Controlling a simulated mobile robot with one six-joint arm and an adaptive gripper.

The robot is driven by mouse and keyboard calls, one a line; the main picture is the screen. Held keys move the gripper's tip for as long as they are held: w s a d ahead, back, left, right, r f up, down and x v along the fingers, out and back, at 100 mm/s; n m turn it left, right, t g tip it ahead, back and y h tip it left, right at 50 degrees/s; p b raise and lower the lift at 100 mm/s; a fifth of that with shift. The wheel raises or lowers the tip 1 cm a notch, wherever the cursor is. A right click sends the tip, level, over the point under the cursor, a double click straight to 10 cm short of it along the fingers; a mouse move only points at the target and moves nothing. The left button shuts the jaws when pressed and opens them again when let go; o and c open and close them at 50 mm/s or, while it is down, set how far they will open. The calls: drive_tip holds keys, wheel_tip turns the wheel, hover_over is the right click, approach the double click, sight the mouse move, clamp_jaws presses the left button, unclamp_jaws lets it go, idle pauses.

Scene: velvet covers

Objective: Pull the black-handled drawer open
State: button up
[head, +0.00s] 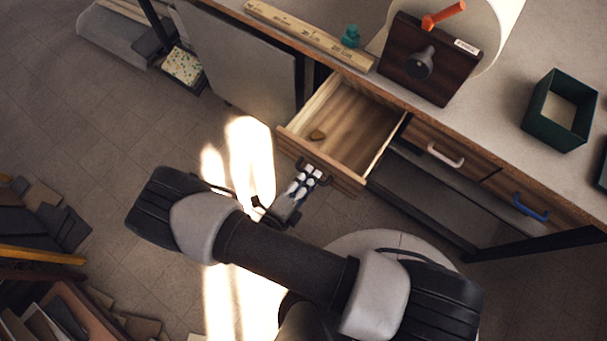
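The wooden drawer (346,181) stands well out from the workbench, so its inside shows. Its dark handle (325,178) is on the front panel and is partly hidden by my gripper. My gripper (311,176) is at this handle, in front of the drawer, its fingers pointing toward the panel. The fingers are small and overlap the dark handle, so I cannot tell whether they are closed around it.
Drawers with a white handle (445,155) and a blue handle (531,207) are to the right, both shut. A dark green box (537,113), a wooden ruler (305,33) and a dark board with a hook (411,50) are on the bench (490,110). Floor around is mostly open.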

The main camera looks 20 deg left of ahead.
drive_tip(key=v, duration=1.2)
drive_tip(key=w+d+r+m+g+h, duration=0.1)
drive_tip(key=w+d+r+m+g, duration=0.25)
drive_tip(key=r+m, duration=0.45)
drive_tip(key=w+d+r+m+g+h, duration=0.1)
drive_tip(key=w+d+r+m+g, duration=0.3)
drive_tip(key=r+m, duration=0.4)
drive_tip(key=w+d+r+m+g, duration=0.25)
drive_tip(key=r+m+g, duration=0.3)
drive_tip(key=m, duration=0.45)
drive_tip(key=s+d+r+m+t+y, duration=0.1)
drive_tip(key=s+d+r+m+y, duration=0.1)
drive_tip(key=d+r+m, duration=0.5)
drive_tip(key=s+d+r+m+t+y, duration=0.2)
drive_tip(key=d+r+m+y, duration=0.3)
drive_tip(key=m, duration=1.2)
drive_tip(key=d+r, duration=0.3)
drive_tip(key=r, duration=0.1)
drive_tip(key=shift+s+d, duration=0.2)
drive_tip(key=shift+s, duration=0.15)
